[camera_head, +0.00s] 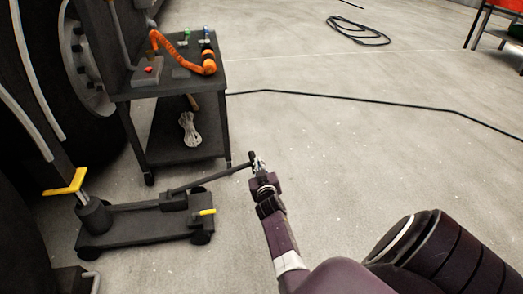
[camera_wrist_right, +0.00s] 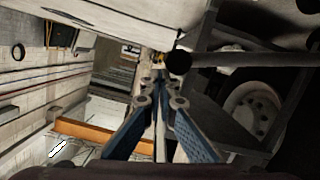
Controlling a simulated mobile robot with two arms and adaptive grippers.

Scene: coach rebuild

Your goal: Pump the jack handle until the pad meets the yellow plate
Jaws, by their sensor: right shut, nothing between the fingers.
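The dark floor jack (camera_head: 140,222) stands on the concrete at lower left. Its handle (camera_head: 210,179) slopes gently up to the right from the jack body. A pale ram (camera_head: 82,199) stands above the round cylinder at the jack's left end, just under the yellow plate (camera_head: 64,185). Whether the pad touches the plate is too small to tell. My right gripper (camera_head: 257,163) is shut and empty at the handle's free end. In the right wrist view, its fingertips (camera_wrist_right: 158,77) are together, close beside the handle's round dark end (camera_wrist_right: 178,62). My left gripper is out of view.
A dark two-shelf cart (camera_head: 180,153) stands behind the jack, with an orange hose (camera_head: 205,66) on top and coiled rope (camera_head: 188,128) below. A large wheel (camera_head: 88,60) is at left. A black cable (camera_head: 330,95) crosses the floor.

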